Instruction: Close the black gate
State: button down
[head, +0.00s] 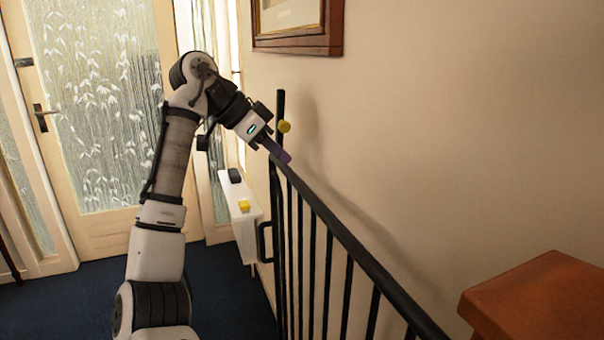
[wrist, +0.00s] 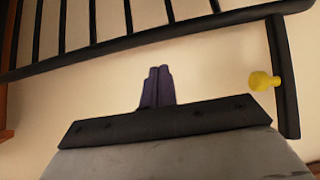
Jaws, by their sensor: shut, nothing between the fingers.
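The black gate (head: 350,243) runs from a tall upright near the wall toward the lower right of the head view. Its sloping top rail and several vertical bars show. A yellow knob (head: 284,127) is on the upright, and a loop-shaped handle (head: 263,242) is lower on that end. My gripper (head: 286,156) is at the top of the gate's far end, just below the knob. In the wrist view its purple fingers (wrist: 158,72) are together and empty, with the gate rail (wrist: 150,37) beyond them and the knob (wrist: 263,81) to their right. I cannot tell whether they touch the gate.
A white ledge (head: 246,228) behind the gate carries a yellow item (head: 244,205) and a dark item (head: 235,175). A glazed door (head: 95,100) stands at the back left. A wooden post top (head: 540,300) is at the lower right. Blue carpet (head: 50,305) is clear at left.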

jog(key=x, duration=1)
jog(key=shift+s, duration=0.1)
jog(key=shift+a+p, duration=0.15)
jog(key=shift+p, duration=0.25)
